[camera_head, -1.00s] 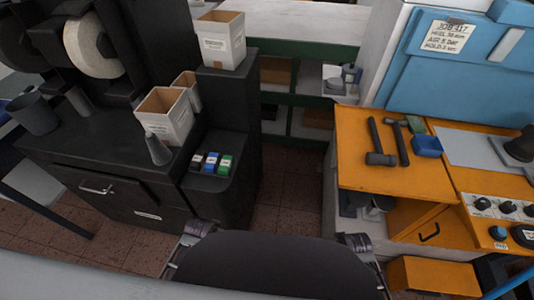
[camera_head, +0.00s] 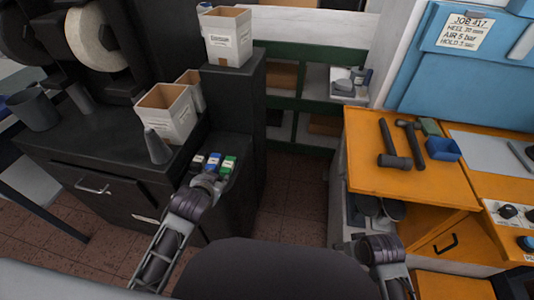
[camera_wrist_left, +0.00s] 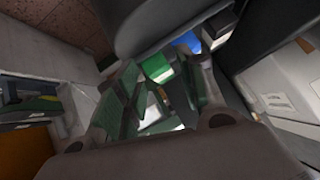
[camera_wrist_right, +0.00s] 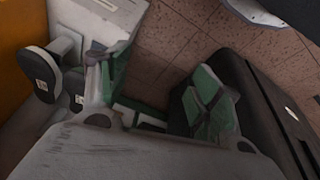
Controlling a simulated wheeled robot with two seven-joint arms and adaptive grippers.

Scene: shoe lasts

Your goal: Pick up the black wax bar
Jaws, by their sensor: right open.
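The black wax bar (camera_head: 197,164) with a pale label is at the left end of a short row on the low dark shelf. The blue bar (camera_head: 212,162) is beside it, and the green bar (camera_head: 229,165) is at the right end. My left gripper (camera_head: 208,182) is just in front of the row, close to the bars. In the left wrist view its green-padded fingers (camera_wrist_left: 162,80) are apart. My right gripper (camera_wrist_right: 160,88) is open and empty, low at the right.
A grey cone (camera_head: 158,147) and open cartons (camera_head: 167,112) stand on the black cabinet left of the bars. A tall dark block (camera_head: 238,100) rises behind the shelf. An orange bench (camera_head: 365,180) with hammers is at the right. The floor between is clear.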

